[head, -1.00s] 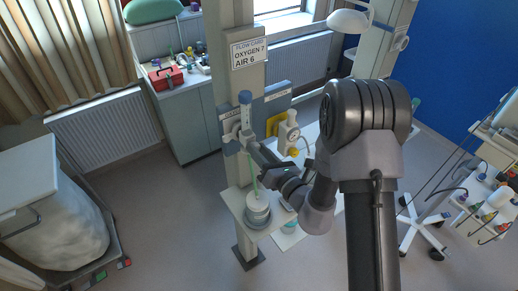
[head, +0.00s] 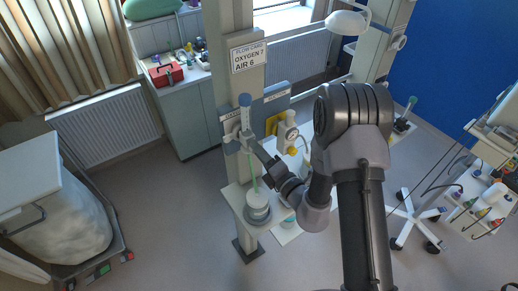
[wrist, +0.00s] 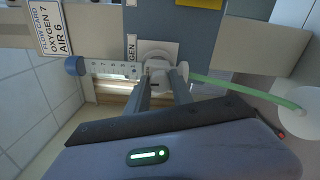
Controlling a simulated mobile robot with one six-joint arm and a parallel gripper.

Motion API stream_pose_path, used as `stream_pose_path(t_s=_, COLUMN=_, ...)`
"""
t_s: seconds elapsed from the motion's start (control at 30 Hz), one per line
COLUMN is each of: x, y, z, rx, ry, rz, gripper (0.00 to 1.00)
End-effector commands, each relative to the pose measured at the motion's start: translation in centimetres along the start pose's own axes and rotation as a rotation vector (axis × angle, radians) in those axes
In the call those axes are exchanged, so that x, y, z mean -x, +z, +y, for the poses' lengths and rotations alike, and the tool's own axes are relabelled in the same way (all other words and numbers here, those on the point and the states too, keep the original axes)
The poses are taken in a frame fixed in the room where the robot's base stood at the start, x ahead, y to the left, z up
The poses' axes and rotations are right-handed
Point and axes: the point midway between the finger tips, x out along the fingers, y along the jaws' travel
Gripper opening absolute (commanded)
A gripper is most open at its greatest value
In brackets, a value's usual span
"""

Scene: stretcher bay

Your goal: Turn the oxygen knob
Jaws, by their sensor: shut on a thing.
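The oxygen flowmeter is mounted on the post at the head view's centre, with a blue cap (head: 245,100). In the wrist view its clear scaled tube (wrist: 112,69) lies sideways, with the blue cap (wrist: 75,66) at left. The white round oxygen knob (wrist: 157,55) is between my fingers at the end of the tube. My gripper (wrist: 160,74) is shut on it, one finger on each side. In the head view my gripper (head: 252,140) reaches the flowmeter's lower part, and the knob is hard to make out there. The flow card (head: 248,56) reads OXYGEN 7, AIR 6.
A green tube (wrist: 225,86) runs from beside the knob to a white bottle (head: 257,205) below. A wheeled linen cart (head: 60,215) stands at left, an equipment trolley (head: 480,190) at right.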

Motion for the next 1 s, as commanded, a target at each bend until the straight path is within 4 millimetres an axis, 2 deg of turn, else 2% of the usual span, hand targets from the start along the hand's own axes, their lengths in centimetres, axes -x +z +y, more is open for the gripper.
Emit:
stream_pose_path(t_s=0.7, x=-0.09, y=0.06, z=0.13, rx=-0.068, ry=0.004, rz=0.000, gripper=0.00)
stream_pose_path(t_s=0.73, x=-0.09, y=0.06, z=0.13, rx=-0.068, ry=0.004, rz=0.000, gripper=0.29)
stream_pose_path(t_s=0.83, x=-0.07, y=0.04, z=0.11, rx=-0.068, ry=0.003, rz=0.000, gripper=0.49)
stream_pose_path(t_s=1.0, x=-0.04, y=0.03, z=0.06, rx=-0.068, ry=0.002, rz=0.000, gripper=0.50)
